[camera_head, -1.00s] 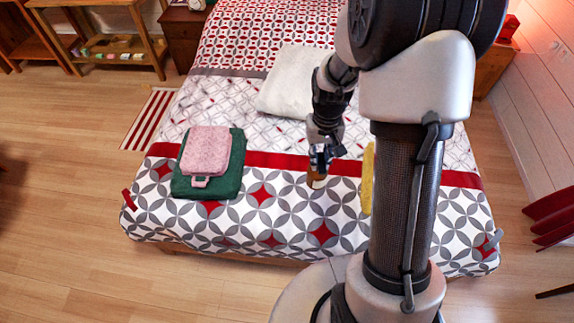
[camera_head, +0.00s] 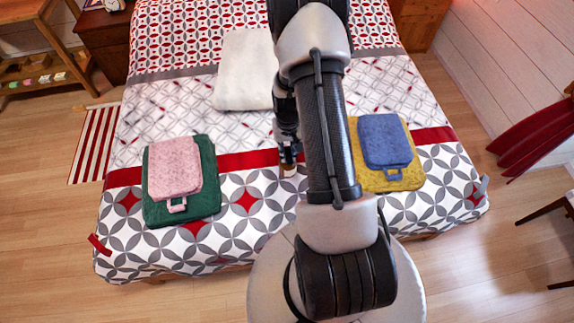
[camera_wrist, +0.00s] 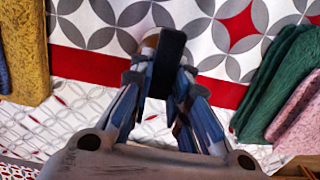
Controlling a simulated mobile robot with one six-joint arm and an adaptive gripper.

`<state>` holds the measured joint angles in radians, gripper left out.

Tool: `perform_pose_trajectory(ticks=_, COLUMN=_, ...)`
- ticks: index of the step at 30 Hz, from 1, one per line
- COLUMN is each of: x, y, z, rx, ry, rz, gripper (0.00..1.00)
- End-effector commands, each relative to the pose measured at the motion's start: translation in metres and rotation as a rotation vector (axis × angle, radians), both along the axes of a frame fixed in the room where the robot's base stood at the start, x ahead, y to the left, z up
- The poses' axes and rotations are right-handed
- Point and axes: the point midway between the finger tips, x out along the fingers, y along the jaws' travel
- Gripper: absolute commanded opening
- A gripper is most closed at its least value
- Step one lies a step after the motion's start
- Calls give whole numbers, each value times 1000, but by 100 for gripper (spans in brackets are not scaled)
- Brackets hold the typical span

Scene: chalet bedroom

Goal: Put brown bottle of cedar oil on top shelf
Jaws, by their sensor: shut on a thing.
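My gripper (camera_head: 288,152) hangs over the middle of the bed, near the red band. It is shut on a small brown thing (camera_head: 288,170), likely the bottle of cedar oil; fingers and arm hide much of it. In the wrist view, the fingers (camera_wrist: 165,85) close around a dark upright piece, with a sliver of brown (camera_wrist: 150,41) beyond it. No label is readable. A wooden rack (camera_head: 62,28) at the upper left has a low shelf with several small items. Its upper part is cut off by the picture edge, and I cannot tell whether it is the task's shelf.
On the bed, a pink towel lies on a green towel (camera_head: 208,150) at left, and a blue towel on a yellow towel (camera_head: 415,172) at right. A white folded blanket (camera_head: 245,70) lies behind. Red boards (camera_head: 535,135) lean at the right wall.

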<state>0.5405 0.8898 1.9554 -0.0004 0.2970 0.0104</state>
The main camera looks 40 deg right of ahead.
Motion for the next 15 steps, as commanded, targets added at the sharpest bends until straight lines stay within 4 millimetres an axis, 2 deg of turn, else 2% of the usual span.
perform_pose_trajectory(ticks=1, x=0, y=0, z=-13, rx=1, ry=1, rz=0, gripper=0)
perform_pose_trajectory(ticks=3, x=0, y=0, z=-22, rx=-1, ry=-1, rz=0, gripper=0)
perform_pose_trajectory(ticks=10, x=1, y=0, z=-37, rx=-1, ry=-1, rz=1, gripper=0)
perform_pose_trajectory(ticks=15, x=0, y=0, z=-63, rx=1, ry=1, rz=0, gripper=0)
